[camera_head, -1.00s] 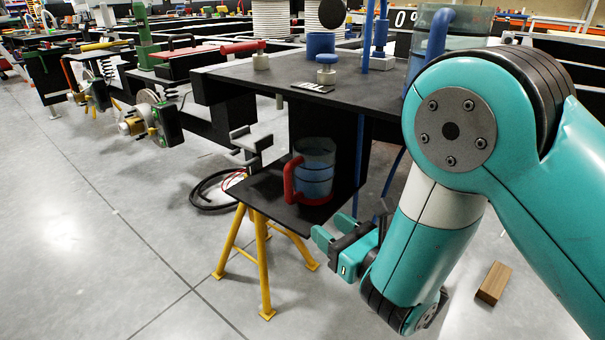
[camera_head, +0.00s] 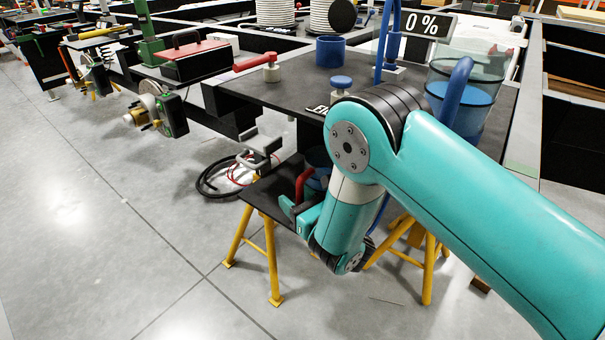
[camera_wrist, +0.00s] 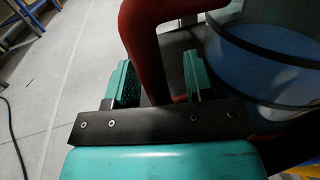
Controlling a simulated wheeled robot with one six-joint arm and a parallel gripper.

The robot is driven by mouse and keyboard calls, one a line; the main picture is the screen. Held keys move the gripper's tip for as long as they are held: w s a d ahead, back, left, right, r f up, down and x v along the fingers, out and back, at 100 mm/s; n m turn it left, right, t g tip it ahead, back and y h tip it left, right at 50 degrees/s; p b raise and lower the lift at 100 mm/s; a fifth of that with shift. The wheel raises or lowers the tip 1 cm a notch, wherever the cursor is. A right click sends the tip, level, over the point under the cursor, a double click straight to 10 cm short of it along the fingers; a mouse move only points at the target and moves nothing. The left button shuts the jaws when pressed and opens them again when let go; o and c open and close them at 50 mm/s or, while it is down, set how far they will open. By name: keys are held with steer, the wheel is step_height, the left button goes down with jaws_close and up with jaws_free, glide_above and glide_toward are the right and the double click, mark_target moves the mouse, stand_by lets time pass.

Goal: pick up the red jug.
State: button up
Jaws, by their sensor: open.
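The red jug has a clear body holding blue contents and a red handle (camera_head: 303,184). It stands on the low black shelf, mostly hidden behind my arm in the head view. My gripper (camera_head: 294,208) is at the handle's near side. In the wrist view my gripper (camera_wrist: 160,84) is open, with the red handle (camera_wrist: 146,45) passing between its two teal fingers. Whether a finger touches the handle I cannot tell. The jug's blue-filled body (camera_wrist: 268,65) is just right of the right finger.
The low black shelf (camera_head: 262,194) stands on yellow trestle legs (camera_head: 272,260). Above it is a black worktop (camera_head: 285,92) with a blue cup (camera_head: 330,51) and a larger clear jug with a blue handle (camera_head: 457,92). Black hose (camera_head: 208,183) lies on the floor behind.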

steer(key=shift+w, duration=0.1)
steer(key=shift+a, duration=0.15)
jaws_close()
steer(key=shift+r, duration=0.2)
